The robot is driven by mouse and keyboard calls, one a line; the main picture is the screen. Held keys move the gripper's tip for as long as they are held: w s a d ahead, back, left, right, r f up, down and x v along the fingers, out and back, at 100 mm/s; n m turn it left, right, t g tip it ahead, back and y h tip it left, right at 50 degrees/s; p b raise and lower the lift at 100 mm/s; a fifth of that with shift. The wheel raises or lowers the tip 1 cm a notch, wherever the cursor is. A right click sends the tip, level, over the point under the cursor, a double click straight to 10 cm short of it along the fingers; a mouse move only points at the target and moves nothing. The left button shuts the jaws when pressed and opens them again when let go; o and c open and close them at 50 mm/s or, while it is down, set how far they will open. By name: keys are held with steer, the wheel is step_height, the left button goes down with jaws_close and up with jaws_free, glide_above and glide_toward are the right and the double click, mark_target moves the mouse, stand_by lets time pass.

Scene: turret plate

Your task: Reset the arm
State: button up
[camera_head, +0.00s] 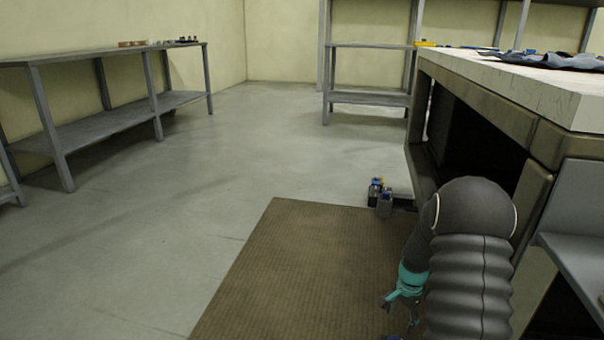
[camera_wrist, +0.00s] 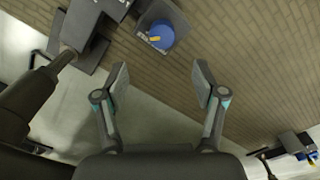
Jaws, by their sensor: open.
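My gripper (camera_wrist: 160,88) is open and empty in the wrist view, with its two fingers spread apart and nothing between the tips. In the head view my gripper (camera_head: 398,303) hangs low at the lower right, above the brown mat (camera_head: 300,260). Part of it is hidden behind my dark, ribbed arm. The mat also shows in the wrist view (camera_wrist: 260,60).
A workbench (camera_head: 500,95) with a pale top stands close at the right, dark cloth on it. Small dark and blue items (camera_head: 380,197) sit on the floor by its foot. A long metal table (camera_head: 110,118) stands at the left. The middle floor is clear.

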steer(key=s+a+r+n+t+p, duration=0.2)
steer(key=s+a+r+n+p, duration=0.1)
steer(key=s+r, duration=0.6)
steer(key=s+a+r+n+t+p, duration=0.2)
steer(key=s+a+r+n, duration=0.3)
steer(key=r, duration=1.3)
steer(key=s+a+r+n+t+p, duration=0.1)
steer(key=s+a+r+n+p, duration=0.3)
steer(key=s+a+r, duration=0.4)
steer(key=s+r+n, duration=0.1)
steer(key=s+r, duration=0.4)
steer(key=s, duration=0.1)
steer(key=shift+a+r+t, duration=0.2)
steer(key=shift+r+t, duration=0.15)
steer(key=shift+t, duration=0.05)
steer(key=shift+w+a, duration=0.1)
steer(key=shift+w, duration=0.05)
steer(key=shift+s, duration=0.2)
